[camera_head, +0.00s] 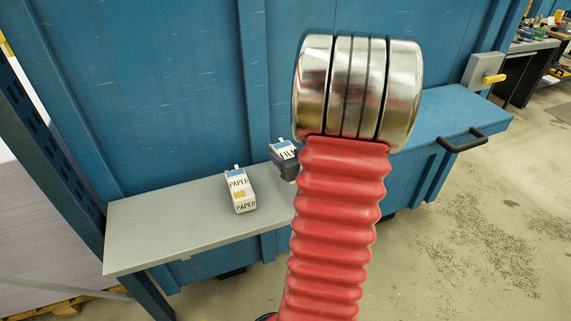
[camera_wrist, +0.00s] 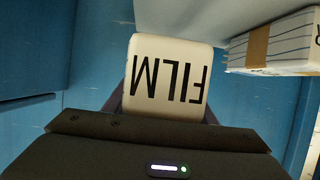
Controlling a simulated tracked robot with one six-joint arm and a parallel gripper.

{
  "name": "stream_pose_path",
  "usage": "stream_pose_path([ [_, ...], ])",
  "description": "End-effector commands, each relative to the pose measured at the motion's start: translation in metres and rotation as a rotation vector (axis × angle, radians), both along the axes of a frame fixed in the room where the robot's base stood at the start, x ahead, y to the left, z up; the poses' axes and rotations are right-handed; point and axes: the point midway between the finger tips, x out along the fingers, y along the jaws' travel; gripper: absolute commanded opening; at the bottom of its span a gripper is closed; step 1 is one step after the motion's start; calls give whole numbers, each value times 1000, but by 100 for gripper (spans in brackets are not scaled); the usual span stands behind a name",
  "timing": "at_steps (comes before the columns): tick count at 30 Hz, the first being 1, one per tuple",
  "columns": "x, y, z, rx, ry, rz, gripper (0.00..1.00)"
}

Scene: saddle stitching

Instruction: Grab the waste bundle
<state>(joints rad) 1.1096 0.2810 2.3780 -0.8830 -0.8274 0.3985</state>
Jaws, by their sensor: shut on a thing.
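Two bundles show by the grey shelf (camera_head: 190,218). One is a white bundle marked PAPER (camera_head: 241,190), standing on the shelf with a yellow-brown band on it. The other is a bundle marked FILM (camera_head: 284,151), just right of it and partly hidden by my arm. In the wrist view the FILM bundle (camera_wrist: 168,72) fills the middle, its lettering upside down. My gripper (camera_wrist: 162,112) is shut on it, with dark fingers at its sides. In the head view the fingers are hard to make out. The PAPER bundle's edge (camera_wrist: 275,45) shows at the right of the wrist view.
A blue container wall (camera_head: 175,90) rises behind the shelf. A blue ledge with a black handle (camera_head: 462,141) is at the right, and a grey box with a yellow lever (camera_head: 485,72) is beyond it. The floor at right is open, with scattered specks.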

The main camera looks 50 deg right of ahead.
Motion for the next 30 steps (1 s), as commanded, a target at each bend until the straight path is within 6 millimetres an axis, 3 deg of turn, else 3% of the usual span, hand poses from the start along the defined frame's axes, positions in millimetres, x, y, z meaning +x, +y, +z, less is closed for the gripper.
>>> stream_pose_path([
  [3, 0, 0, 18, -4, -1, -1, 25],
  [9, 0, -1, 33, -3, -1, -1, 25],
  [30, 0, 0, 36, 0, -1, 0, 25],
])
